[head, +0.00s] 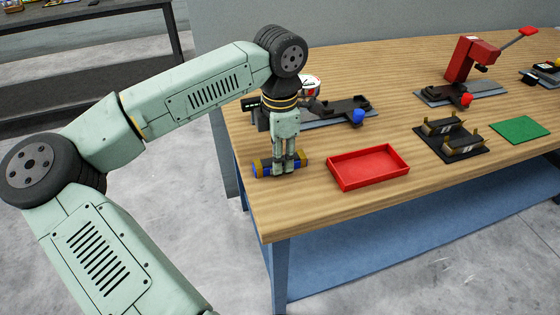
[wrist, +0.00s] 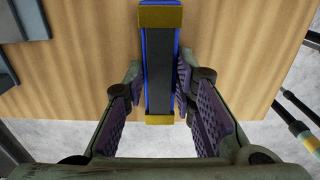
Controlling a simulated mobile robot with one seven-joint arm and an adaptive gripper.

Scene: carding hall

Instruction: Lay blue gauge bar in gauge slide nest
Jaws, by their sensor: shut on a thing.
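The blue gauge bar (head: 265,168) has yellow ends and a dark top face. It lies level at the front left corner of the bench, on or just above the wood; I cannot tell which. My gripper (head: 284,172) points down and is shut across the bar's middle. In the wrist view the bar (wrist: 160,75) runs lengthwise between the two fingers of my gripper (wrist: 160,90). The gauge slide (head: 345,108), a dark fixture with a blue knob and a round dial, stands behind my gripper. My gripper and wrist hide part of it, and its nest is not clear.
A red tray (head: 367,181) stands just right of the bar. Farther right are a black fixture with brass-coloured posts (head: 450,153), a green mat (head: 520,130) and a red lever press (head: 468,62). Bare bench top (head: 330,220) lies along the front edge.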

